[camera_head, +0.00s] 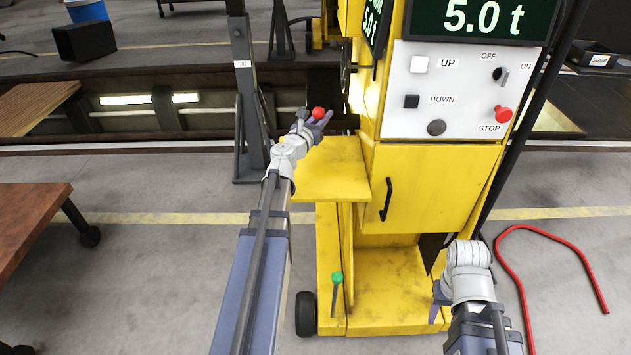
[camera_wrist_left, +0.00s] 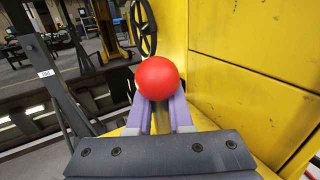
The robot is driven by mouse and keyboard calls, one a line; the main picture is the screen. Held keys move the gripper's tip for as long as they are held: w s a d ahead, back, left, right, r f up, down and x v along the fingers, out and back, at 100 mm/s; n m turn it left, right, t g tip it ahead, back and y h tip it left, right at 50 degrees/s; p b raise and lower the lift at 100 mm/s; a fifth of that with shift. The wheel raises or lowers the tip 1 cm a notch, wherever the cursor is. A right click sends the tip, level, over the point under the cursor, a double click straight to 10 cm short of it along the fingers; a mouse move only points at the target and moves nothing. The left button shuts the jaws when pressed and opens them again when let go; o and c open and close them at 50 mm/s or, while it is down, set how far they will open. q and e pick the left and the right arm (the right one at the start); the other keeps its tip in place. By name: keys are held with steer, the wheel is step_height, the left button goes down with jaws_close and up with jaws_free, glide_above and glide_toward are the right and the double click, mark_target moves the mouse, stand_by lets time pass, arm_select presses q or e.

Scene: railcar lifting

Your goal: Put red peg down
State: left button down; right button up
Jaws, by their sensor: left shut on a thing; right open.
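The red peg (camera_head: 319,113) shows as a round red ball head; it also fills the middle of the left wrist view (camera_wrist_left: 158,78). My left gripper (camera_head: 318,122) is shut on the red peg, near the yellow side shelf (camera_head: 330,170) of the machine. The lower part of the peg is hidden by the fingers, and I cannot tell whether it touches anything. My right gripper (camera_head: 437,302) is open and empty, low in front of the machine's yellow base. A green-headed peg (camera_head: 337,279) stands upright at the left of that base.
The control panel (camera_head: 450,95) has UP, DOWN and STOP controls under a "5.0 t" display (camera_head: 483,18). A drawer with a black handle (camera_head: 387,199) is below it. A dark post (camera_head: 248,100) stands left of my left gripper. A red hose (camera_head: 548,230) lies on the right floor.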

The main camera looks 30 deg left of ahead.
mark_target(322, 158)
arm_select(q)
steer(key=f+b, duration=0.6)
steer(key=f, duration=0.1)
steer(key=f+b, duration=0.3)
steer(key=b, duration=0.1)
steer(key=shift+s+f, duration=0.2)
steer(key=shift+s, duration=0.05)
steer(key=shift+d, duration=0.1)
steer(key=shift+f, duration=0.25)
steer(key=c, duration=0.8)
jaws_free()
steer(key=shift+r, duration=0.1)
steer(key=shift+r, duration=0.1)
